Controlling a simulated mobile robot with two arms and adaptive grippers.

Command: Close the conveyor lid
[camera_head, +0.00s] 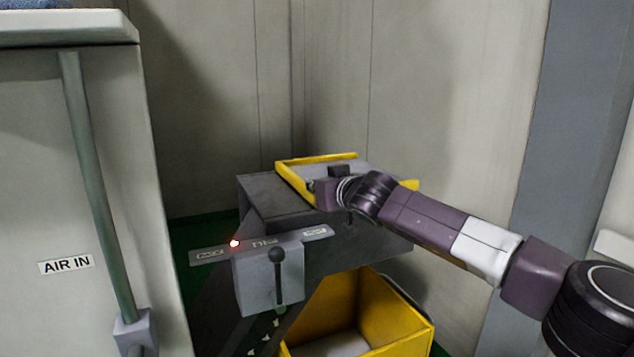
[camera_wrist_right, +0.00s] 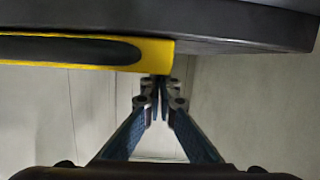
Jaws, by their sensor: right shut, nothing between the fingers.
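The conveyor (camera_head: 275,200) is a dark grey sloped machine in the middle of the head view. A yellow-edged part, apparently its lid (camera_head: 292,183), shows at its top around a light grey surface. I cannot tell its exact angle, because my right arm covers part of it. My right gripper (camera_head: 325,190) is at this yellow edge. In the right wrist view the gripper (camera_wrist_right: 158,88) has its fingers shut and empty, with the tips close to the end of a yellow bar (camera_wrist_right: 158,52) with a dark slot. Contact is unclear. My left gripper is out of view.
A yellow bin (camera_head: 385,305) stands below. A cabinet (camera_head: 75,200) marked AIR IN is at left; walls stand behind.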

